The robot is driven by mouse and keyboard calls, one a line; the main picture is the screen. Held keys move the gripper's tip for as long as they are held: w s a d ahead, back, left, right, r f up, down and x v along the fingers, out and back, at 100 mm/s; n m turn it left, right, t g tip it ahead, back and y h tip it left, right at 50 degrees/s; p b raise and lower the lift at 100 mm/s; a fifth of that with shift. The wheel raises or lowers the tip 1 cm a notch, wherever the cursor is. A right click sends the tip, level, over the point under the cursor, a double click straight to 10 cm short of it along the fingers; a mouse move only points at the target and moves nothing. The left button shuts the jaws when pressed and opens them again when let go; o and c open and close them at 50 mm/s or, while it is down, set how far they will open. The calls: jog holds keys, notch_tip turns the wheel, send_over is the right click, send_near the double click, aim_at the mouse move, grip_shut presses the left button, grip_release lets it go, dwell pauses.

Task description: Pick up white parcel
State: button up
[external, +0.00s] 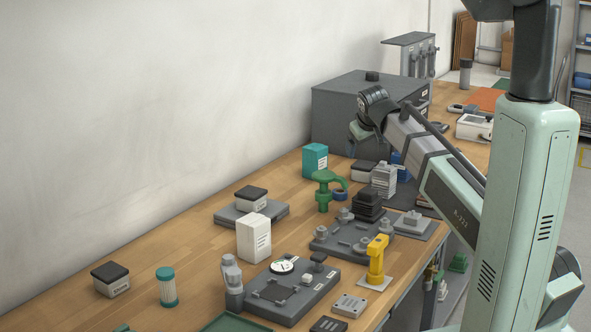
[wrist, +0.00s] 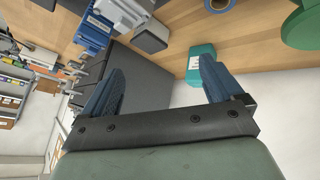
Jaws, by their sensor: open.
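The white parcel (external: 254,238), an upright white box with small print on its side, stands on the wooden bench near the middle of the external view. I do not see it in the wrist view. My gripper (external: 354,148) is raised over the back of the bench, in front of the grey cabinet, well behind and to the right of the parcel. In the wrist view my gripper (wrist: 160,72) shows two blue fingers spread apart with nothing between them.
A teal box (external: 315,160) and a green pump-like part (external: 325,190) stand behind the parcel. A grey plate with a dark-topped box (external: 251,200) lies close behind it. A grey fixture plate (external: 292,290) lies in front. Bare wood shows to its left.

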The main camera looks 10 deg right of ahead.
jog(key=s+a+r+n+g+y, duration=0.1)
jog(key=s+a+y, duration=0.1)
jog(key=s+a, duration=0.6)
jog(key=s+a+n+g+y, duration=0.1)
jog(key=s+a, duration=0.4)
jog(key=a, duration=0.8)
jog(key=n+g+y, duration=0.2)
jog(key=n, duration=0.1)
send_near(251, 230)
jog(key=w+r, duration=0.1)
jog(key=w, duration=0.2)
jog(key=shift+d+x, duration=0.25)
jog(key=shift+x, duration=1.9)
jog(key=shift+d+x, duration=0.2)
jog(key=shift+x, duration=1.95)
jog(key=shift+d+x, duration=0.25)
jog(key=shift+x, duration=1.95)
jog(key=shift+f, duration=0.2)
jog(key=shift+c, duration=0.4)
jog(key=c, duration=1.1)
